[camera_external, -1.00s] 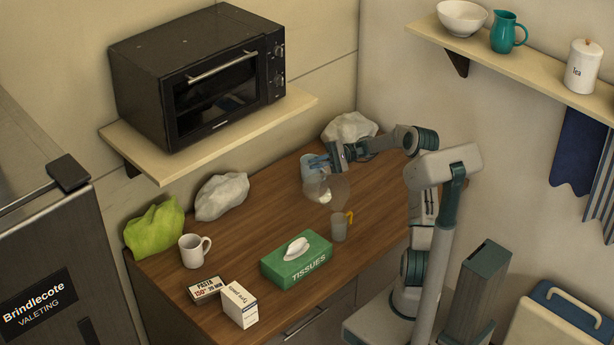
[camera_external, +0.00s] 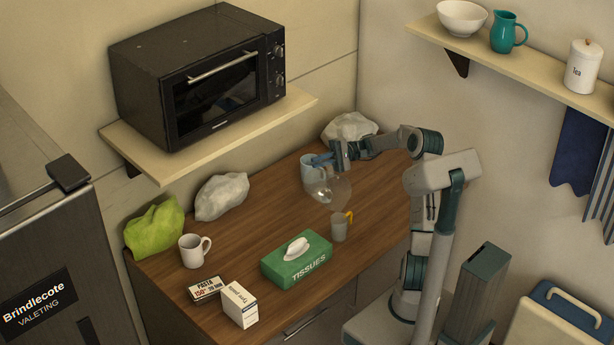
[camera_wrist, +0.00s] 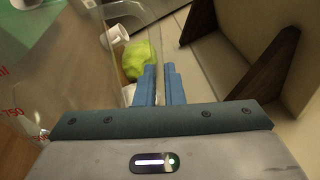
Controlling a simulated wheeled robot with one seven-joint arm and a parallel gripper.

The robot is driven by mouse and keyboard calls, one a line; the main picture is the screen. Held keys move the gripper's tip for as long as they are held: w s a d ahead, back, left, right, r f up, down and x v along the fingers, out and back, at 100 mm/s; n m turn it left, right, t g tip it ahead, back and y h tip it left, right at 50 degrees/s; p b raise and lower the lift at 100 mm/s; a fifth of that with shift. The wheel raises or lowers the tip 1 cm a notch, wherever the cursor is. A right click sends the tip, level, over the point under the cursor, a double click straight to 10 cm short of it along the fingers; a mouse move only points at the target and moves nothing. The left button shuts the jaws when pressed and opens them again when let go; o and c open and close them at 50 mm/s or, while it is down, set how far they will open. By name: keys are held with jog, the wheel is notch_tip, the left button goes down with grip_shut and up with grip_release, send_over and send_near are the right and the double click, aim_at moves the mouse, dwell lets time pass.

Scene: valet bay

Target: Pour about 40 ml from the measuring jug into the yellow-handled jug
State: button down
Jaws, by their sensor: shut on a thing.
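The clear measuring jug (camera_external: 339,190) is held tilted in the air above the counter. My gripper (camera_external: 318,160) is shut on it, apparently at the handle side. In the wrist view my blue fingers (camera_wrist: 160,72) point ahead, and the jug's clear wall (camera_wrist: 62,75) with red markings fills the left. The yellow-handled jug (camera_external: 339,229) stands upright on the counter, just below and slightly right of the measuring jug. Its yellow handle faces right. A stream and the liquid levels are too small to make out.
A green tissue box (camera_external: 283,270) lies left of the yellow-handled jug. A white mug (camera_external: 190,252), crumpled bags and two small boxes are farther left. The oven shelf (camera_external: 225,135) overhangs the back.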

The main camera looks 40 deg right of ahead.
aim_at(323, 161)
jog(key=shift+s+a+r+n+b, duration=0.25)
jog(key=shift+s+r+n+b, duration=0.65)
jog(key=shift+s+r+n, duration=0.15)
dwell(0.7)
jog(key=shift+w+d, duration=0.15)
jog(key=shift+w, duration=0.1)
jog(key=shift+w+d, duration=0.1)
jog(key=shift+w, duration=0.1)
jog(key=shift+w, duration=0.4)
dwell(0.3)
jog(key=shift+s+r+n+b, duration=0.25)
jog(key=shift+s+r+b, duration=0.05)
jog(key=shift+b, duration=0.1)
dwell(1.2)
